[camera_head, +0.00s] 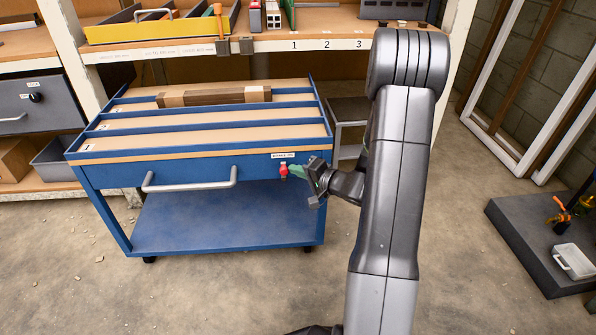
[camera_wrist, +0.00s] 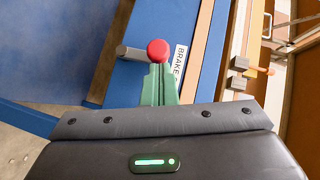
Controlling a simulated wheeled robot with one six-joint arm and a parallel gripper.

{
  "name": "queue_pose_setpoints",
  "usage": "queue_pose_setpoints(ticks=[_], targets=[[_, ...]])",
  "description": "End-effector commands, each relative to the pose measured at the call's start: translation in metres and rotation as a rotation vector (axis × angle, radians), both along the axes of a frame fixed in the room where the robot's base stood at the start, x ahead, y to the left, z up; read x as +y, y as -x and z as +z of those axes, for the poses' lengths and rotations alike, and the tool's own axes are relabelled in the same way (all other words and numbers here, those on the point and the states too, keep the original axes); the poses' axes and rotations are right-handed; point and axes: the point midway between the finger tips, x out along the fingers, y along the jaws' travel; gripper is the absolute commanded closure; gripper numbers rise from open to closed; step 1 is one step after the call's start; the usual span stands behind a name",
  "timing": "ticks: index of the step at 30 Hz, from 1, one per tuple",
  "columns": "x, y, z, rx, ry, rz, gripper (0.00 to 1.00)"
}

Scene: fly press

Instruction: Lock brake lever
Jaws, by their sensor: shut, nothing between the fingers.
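The brake lever has a red knob (camera_head: 283,170) on the right end of the blue cart's front, below a white brake label (camera_head: 283,155). In the wrist view the red knob (camera_wrist: 160,50) sits just beyond my fingertips, with a grey rod (camera_wrist: 130,53) to its left. My gripper (camera_head: 293,171) comes in from the right at the knob's height. Its green fingers (camera_wrist: 159,72) are shut with nothing between them. The tips are right at the knob; I cannot tell whether they touch it. The lever's pivot is not clearly seen.
The blue cart (camera_head: 205,215) has a silver handle (camera_head: 190,184) left of the lever and a brown block (camera_head: 214,96) on top. A shelf (camera_head: 190,50) with bins stands behind. Floor is open in front; a dark platform (camera_head: 540,245) lies at right.

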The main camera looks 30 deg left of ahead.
Motion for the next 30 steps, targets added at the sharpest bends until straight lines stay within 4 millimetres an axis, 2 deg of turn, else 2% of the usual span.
queue_pose_setpoints(ticks=[5,11,15,21,25,30], targets=[[-0.005,-0.005,0.002,-0.002,-0.002,0.0,1.0],[-0.028,-0.024,0.011,-0.004,0.001,0.0,1.0],[-0.063,-0.012,0.021,0.002,0.0,-0.003,1.0],[-0.098,-0.002,0.027,0.001,0.0,0.001,1.0],[-0.112,0.001,0.028,0.0,0.0,0.001,1.0],[-0.119,0.004,0.029,0.001,0.0,0.003,1.0]])
